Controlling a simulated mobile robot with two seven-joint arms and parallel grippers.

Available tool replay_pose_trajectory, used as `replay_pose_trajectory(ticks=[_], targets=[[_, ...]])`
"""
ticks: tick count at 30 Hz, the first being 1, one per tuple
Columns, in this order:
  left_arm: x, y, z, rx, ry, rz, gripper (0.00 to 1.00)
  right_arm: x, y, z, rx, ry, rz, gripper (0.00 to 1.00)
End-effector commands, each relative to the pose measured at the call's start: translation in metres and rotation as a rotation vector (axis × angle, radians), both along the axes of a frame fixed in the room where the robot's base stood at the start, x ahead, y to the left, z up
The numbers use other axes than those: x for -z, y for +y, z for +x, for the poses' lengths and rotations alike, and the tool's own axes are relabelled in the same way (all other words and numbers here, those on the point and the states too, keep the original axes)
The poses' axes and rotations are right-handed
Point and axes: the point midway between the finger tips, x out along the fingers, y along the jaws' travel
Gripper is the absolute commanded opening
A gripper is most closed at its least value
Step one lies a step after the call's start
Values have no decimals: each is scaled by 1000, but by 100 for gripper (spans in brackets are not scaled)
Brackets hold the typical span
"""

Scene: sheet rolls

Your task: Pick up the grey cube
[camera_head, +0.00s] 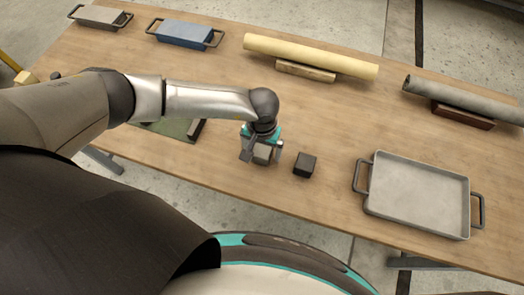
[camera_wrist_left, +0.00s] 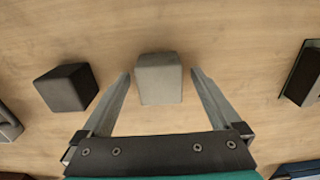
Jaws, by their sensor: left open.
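The grey cube (camera_head: 262,154) stands on the wooden table, below my left gripper. In the left wrist view the grey cube (camera_wrist_left: 159,78) lies between the tips of the two fingers, with a gap visible on each side. My left gripper (camera_head: 261,152) is open and points down at it; its fingers (camera_wrist_left: 160,85) also show in the left wrist view. A darker, near-black cube (camera_head: 304,164) stands just to the right of the gripper; it shows at the left in the left wrist view (camera_wrist_left: 67,87). My right gripper is not in view.
A grey tray with handles (camera_head: 417,195) stands at the right. A yellow roll (camera_head: 310,55) and a grey roll (camera_head: 462,98) rest on blocks at the back. A blue tray (camera_head: 184,33) and a grey-brown tray (camera_head: 101,17) stand back left. A green item (camera_head: 173,128) lies partly behind my arm.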

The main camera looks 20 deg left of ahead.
Motion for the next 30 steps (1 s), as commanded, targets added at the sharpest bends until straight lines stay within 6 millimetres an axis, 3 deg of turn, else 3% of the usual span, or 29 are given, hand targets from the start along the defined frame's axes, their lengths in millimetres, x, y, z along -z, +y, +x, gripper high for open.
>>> replay_pose_trajectory(ticks=[5,30], targets=[[0,0,0,0,0,0,95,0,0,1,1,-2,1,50],[-1,0,0,-1,0,0,1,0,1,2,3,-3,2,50]])
